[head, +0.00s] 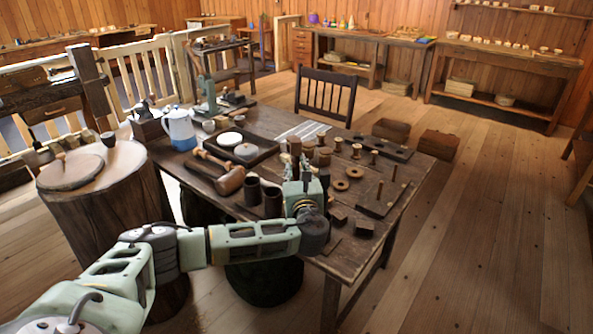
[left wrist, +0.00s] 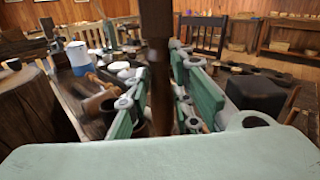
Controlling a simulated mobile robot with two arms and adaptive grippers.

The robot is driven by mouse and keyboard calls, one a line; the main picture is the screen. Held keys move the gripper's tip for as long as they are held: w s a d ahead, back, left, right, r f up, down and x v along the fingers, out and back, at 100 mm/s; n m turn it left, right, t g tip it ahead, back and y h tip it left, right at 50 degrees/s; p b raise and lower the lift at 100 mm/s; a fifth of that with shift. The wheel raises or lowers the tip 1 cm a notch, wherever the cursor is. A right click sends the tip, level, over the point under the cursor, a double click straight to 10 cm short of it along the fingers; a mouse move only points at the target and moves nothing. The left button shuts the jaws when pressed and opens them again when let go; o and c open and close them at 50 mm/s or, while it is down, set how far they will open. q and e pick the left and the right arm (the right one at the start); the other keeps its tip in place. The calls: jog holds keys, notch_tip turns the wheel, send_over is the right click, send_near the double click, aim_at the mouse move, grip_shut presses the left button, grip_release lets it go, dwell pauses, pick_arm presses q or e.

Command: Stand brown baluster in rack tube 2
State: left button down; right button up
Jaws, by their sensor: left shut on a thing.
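The brown baluster (left wrist: 160,75) stands nearly upright between the green fingers of my left gripper (left wrist: 163,100) in the left wrist view. The gripper is shut on it. In the head view my left gripper (head: 305,178) is over the near part of the table, and a dark upright piece (head: 295,147), likely the baluster, rises above it. Two dark open tubes (head: 253,191) (head: 273,203) stand just left of the gripper. I cannot tell which is tube 2. The baluster's lower end is hidden by the gripper. My right gripper is not in view.
The wooden table (head: 345,255) is crowded. A mallet (head: 222,175), a tray with pale discs (head: 245,151) and a blue-white jug (head: 180,130) lie left. Rings (head: 354,172), a pegged board (head: 383,200) and small dark blocks (head: 364,229) lie right. A chair (head: 325,95) stands behind.

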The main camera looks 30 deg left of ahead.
pick_arm(q)
jog(key=shift+f+b, duration=0.85)
jog(key=shift+f, duration=0.65)
jog(key=c, duration=1.5)
grip_release()
jog(key=shift+o, duration=0.2)
jog(key=shift+d, duration=0.1)
send_near(296, 179)
jog(key=shift+v, duration=1.2)
